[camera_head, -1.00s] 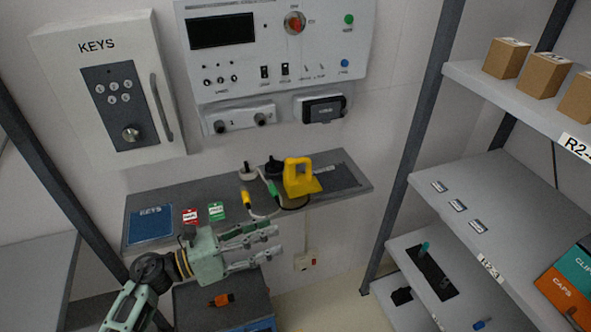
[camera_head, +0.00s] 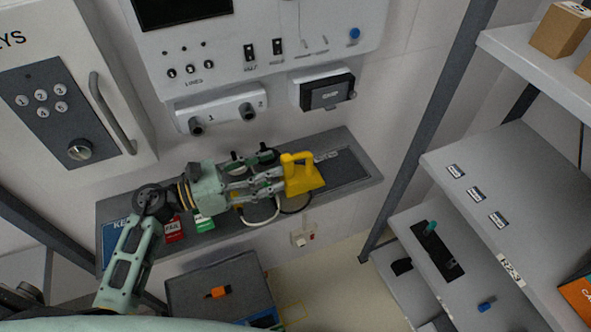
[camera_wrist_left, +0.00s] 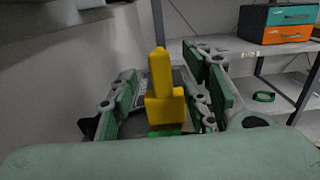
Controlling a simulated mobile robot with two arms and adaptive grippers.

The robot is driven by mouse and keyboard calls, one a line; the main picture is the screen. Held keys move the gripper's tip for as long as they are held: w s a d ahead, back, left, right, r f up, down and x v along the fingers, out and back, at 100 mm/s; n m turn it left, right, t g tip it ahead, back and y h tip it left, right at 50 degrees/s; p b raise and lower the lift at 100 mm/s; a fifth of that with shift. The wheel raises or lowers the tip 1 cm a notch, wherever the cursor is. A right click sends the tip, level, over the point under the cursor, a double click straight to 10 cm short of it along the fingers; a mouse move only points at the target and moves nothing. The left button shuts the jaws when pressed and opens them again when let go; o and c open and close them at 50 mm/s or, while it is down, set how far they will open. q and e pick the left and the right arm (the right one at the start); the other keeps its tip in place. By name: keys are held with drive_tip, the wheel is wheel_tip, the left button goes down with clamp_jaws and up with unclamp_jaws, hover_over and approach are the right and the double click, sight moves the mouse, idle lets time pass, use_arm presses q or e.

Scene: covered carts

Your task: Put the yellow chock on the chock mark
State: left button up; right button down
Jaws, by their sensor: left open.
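The yellow chock (camera_head: 303,180), a block with an upright handle, sits on the grey wall shelf (camera_head: 358,145) under the panel. My left gripper (camera_head: 276,180) is open and reaches the chock from the left. In the left wrist view the chock (camera_wrist_left: 165,105) stands between the two open fingers (camera_wrist_left: 168,100), with no clear grip on it. My right gripper is not in view.
Cables and dark plugs (camera_head: 262,157) lie close to the gripper. A red tag (camera_head: 173,230) and a green tag (camera_head: 204,223) lie at the shelf's front. A grey cart top (camera_head: 240,278) with an orange item is below. Racks (camera_head: 520,180) stand at right.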

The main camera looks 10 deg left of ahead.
sight(288, 164)
use_arm(q)
drive_tip(key=shift+w+d+r+p, duration=0.3)
drive_tip(key=shift+d+p, duration=0.1)
drive_tip(key=shift+d, duration=0.1)
drive_tip(key=p+x, duration=0.1)
drive_tip(key=x, duration=0.1)
drive_tip(key=shift+w+d+f+p, duration=0.2)
drive_tip(key=shift+p, duration=0.15)
drive_tip(key=shift+w+d+f, duration=0.25)
drive_tip(key=shift+w+d, duration=0.15)
drive_tip(key=shift+d, duration=0.25)
drive_tip(key=shift+a, duration=0.1)
drive_tip(key=shift+c, duration=1.1)
drive_tip(key=c, duration=0.4)
drive_tip(key=shift+c, duration=0.8)
clamp_jaws()
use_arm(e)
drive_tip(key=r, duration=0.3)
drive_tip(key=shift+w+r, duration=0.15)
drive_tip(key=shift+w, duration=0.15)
